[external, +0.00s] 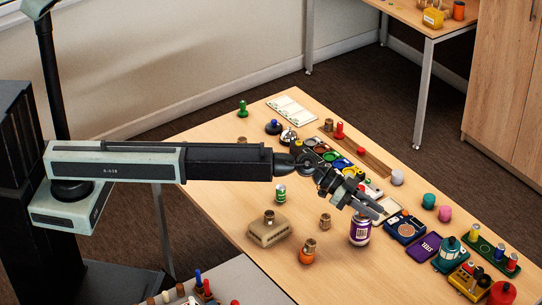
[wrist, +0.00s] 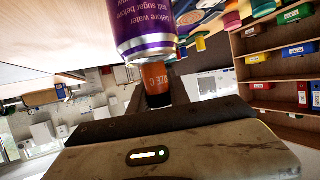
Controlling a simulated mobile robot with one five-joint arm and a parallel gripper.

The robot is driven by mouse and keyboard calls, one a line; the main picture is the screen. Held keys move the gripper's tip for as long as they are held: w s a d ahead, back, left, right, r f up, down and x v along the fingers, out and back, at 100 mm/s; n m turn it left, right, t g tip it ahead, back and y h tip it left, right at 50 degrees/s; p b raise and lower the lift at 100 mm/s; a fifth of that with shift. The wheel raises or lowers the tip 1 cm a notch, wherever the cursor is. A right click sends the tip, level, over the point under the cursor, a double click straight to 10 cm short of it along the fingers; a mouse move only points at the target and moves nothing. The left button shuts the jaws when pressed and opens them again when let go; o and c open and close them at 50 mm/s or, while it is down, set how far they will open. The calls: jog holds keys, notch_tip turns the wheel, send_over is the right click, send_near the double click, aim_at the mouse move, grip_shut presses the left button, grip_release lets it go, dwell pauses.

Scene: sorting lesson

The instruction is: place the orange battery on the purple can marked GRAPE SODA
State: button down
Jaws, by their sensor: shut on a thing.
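The purple can (external: 360,231) stands upright on the table below the end of my arm; its GRAPE SODA marking is not readable. In the wrist view the can (wrist: 143,28) appears upside down, with its silver rim beside the battery. The orange battery (wrist: 156,77), with a dark end and "SIZE C" print, is held in my gripper (external: 371,207). The battery appears in line with the can's top end; I cannot tell whether they touch. In the external view the jaws hide the battery.
A blue box (external: 405,228) and a purple card (external: 427,246) lie close at right. Several small items crowd the table's far side.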

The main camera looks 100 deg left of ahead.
jog(key=c, duration=1.2)
grip_release()
jog(key=shift+f, duration=0.1)
jog(key=shift+s+r+p, duration=0.25)
jog(key=shift+r+p, duration=0.05)
jog(key=shift+p, duration=0.05)
jog(key=p+v, duration=0.4)
jog(key=v, duration=0.7)
jog(key=shift+s, duration=0.25)
jog(key=shift+a, duration=0.1)
